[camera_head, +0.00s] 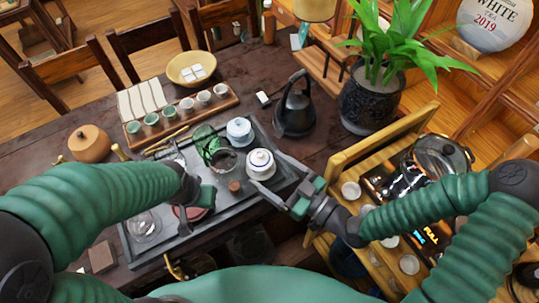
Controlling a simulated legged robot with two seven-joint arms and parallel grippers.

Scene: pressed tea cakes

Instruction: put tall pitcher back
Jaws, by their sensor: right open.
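A clear glass vessel with green tint (206,140) stands on the dark tea tray (284,190), left of the blue-and-white lidded pot; it looks like the tall pitcher, but I cannot be sure. A darker glass vessel (224,161) stands just in front of it. My right gripper (279,181) is open at the tray's right side, its fingers pointing at a white lidded pot (260,165); I see nothing held, and contact is unclear.
A blue-and-white lidded pot (240,131) stands at the tray's back. A black kettle (295,106) and a potted plant (371,98) stand behind right. Several small cups line a wooden board (215,109). A wooden shelf (345,150) with glassware stands right. A glass (144,227) is front left.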

